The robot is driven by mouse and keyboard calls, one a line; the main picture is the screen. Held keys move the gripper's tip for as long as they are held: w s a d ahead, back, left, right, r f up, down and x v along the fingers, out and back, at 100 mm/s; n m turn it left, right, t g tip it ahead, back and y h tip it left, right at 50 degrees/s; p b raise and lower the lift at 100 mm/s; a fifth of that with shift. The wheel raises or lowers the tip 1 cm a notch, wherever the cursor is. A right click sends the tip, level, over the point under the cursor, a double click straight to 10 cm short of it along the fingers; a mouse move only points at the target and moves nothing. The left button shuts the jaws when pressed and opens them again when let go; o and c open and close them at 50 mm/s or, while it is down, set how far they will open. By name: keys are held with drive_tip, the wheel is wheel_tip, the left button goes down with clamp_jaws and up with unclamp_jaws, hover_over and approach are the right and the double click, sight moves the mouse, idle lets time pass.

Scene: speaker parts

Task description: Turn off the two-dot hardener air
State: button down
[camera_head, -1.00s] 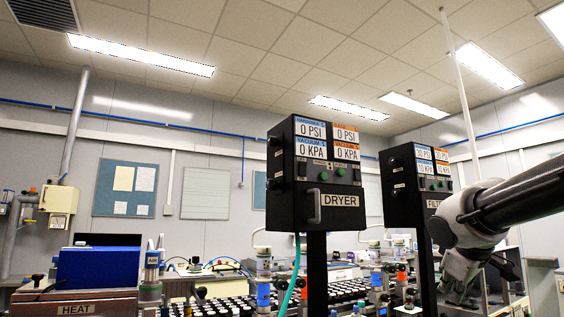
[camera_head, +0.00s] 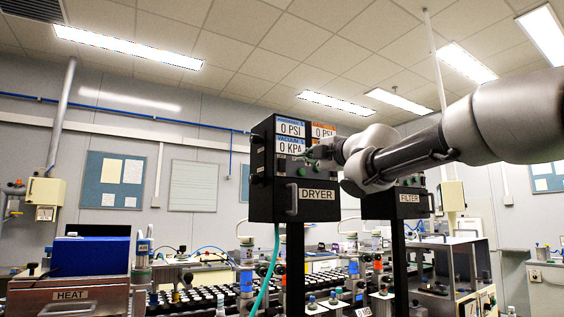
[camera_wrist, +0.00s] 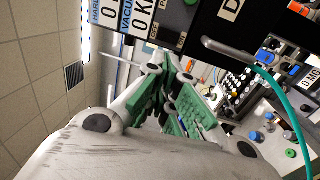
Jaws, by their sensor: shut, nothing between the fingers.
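The black DRYER control box (camera_head: 262,185) stands on a post in the middle of the head view. Its front carries a blue-topped hardener display reading 0 PSI (camera_head: 290,128), a vacuum display reading 0 KPA (camera_head: 290,146) and a green button (camera_head: 301,171). In the wrist view my gripper's green-padded fingers (camera_wrist: 178,82) are shut and empty, beside the tilted box face. I cannot make out dot marks on any control.
The FILTER box (camera_head: 408,198) stands behind my arm to the right. The DRYER box has a front handle (camera_head: 292,200) and a teal hose (camera_head: 268,272) hanging below. Bottles (camera_head: 215,298), a HEAT unit (camera_head: 72,294) and benches fill the lower area.

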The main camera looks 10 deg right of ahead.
sight(277, 160)
drive_tip(key=shift+w, duration=0.1)
drive_tip(key=x, duration=1.3)
drive_tip(key=shift+w, duration=0.2)
drive_tip(key=shift+w+r, duration=0.1)
drive_tip(key=shift+w, duration=0.1)
drive_tip(key=shift+w+a+r, duration=0.15)
drive_tip(key=shift+w, duration=0.1)
